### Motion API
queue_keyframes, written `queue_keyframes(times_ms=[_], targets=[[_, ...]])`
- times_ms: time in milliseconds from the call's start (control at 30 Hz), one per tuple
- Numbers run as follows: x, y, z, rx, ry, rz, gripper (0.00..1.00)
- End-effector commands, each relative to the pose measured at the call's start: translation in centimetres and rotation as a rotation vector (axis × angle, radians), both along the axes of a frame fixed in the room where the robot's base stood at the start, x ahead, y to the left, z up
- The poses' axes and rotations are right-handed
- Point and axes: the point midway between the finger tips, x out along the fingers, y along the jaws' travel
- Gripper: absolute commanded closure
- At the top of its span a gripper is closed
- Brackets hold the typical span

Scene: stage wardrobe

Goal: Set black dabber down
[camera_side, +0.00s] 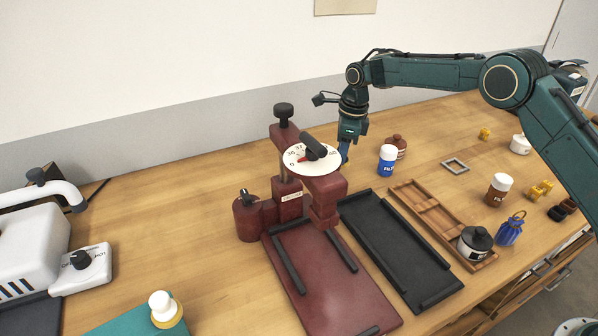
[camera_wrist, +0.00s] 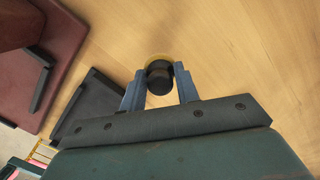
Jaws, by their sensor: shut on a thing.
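My gripper (camera_wrist: 159,82) is shut on the black dabber (camera_wrist: 159,78) in the wrist view. The dabber shows a round black knob between the two blue fingers, with a yellow rim at its far side. Bare wood surrounds it in that view; I cannot tell whether its base touches the table. In the side view my gripper (camera_side: 345,150) points down behind the dark red press (camera_side: 327,196) and its white dial. The dial hides the dabber there.
A black tray (camera_side: 401,250) and a wooden tray (camera_side: 413,206) lie right of the press. A blue bottle (camera_side: 387,161) and a brown jar (camera_side: 398,146) stand close right of my gripper. A white-knobbed dabber (camera_side: 161,304) sits on a teal mat (camera_side: 125,326) at front left.

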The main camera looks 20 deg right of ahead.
Motion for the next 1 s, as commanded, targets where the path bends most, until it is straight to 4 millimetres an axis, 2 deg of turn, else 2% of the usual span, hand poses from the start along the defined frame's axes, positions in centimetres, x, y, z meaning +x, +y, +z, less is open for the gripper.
queue_keyframes(times_ms=[100, 300, 767, 800, 900, 1000], targets=[[-0.1, 0.0, -1.8, -0.001, 0.004, 0.000, 0.90], [-0.1, 0.0, -3.6, -0.001, 0.002, 0.001, 0.90], [-0.1, 0.0, -4.1, 0.000, 0.001, 0.001, 0.90], [0.0, 0.0, -4.1, 0.000, 0.001, 0.001, 0.65], [0.0, 0.0, -4.1, 0.000, 0.001, 0.001, 0.47], [-0.1, 0.0, -4.1, 0.000, 0.001, 0.001, 0.47]])
